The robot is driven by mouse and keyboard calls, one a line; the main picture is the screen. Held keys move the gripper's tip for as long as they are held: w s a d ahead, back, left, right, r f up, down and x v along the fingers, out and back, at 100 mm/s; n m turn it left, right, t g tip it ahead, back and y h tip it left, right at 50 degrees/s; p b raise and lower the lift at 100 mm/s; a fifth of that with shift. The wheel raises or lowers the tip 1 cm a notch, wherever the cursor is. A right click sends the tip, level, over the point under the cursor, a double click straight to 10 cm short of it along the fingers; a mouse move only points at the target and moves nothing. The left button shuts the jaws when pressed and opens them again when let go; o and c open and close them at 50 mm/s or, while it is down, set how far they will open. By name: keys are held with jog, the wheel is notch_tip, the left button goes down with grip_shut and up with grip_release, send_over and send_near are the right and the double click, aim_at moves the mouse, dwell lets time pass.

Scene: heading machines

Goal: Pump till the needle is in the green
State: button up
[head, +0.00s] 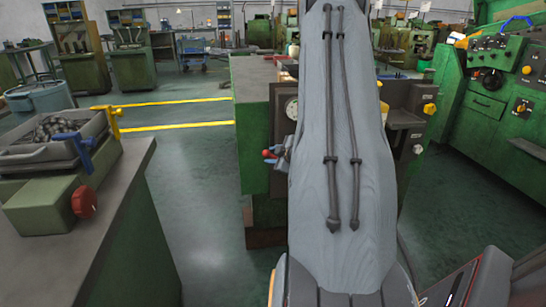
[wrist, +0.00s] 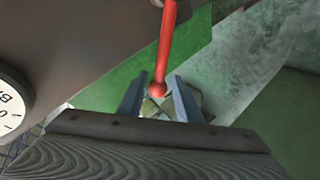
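A round pressure gauge (head: 291,108) with a white face is on the green machine, just left of my arm in the head view. Its edge also shows at the left of the wrist view (wrist: 10,103); I cannot read the needle or see a green zone. A red pump lever (wrist: 166,45) with a ball end comes down from the top of the wrist view. Its red tip also shows in the head view (head: 268,153). My gripper (head: 281,154) is open, its two fingers apart on either side of the lever's ball end, with gaps visible.
A bench (head: 130,190) with a grey tray of parts and a green box with a red knob stands at the left. A green control cabinet (head: 490,105) stands at the right. The floor between bench and machine is clear, with yellow lines. My arm hides much of the machine.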

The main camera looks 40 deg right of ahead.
jog(key=shift+d, duration=0.15)
jog(key=shift+s, duration=0.2)
jog(key=v, duration=0.7)
jog(key=shift+s, duration=0.2)
jog(key=shift+r, duration=0.2)
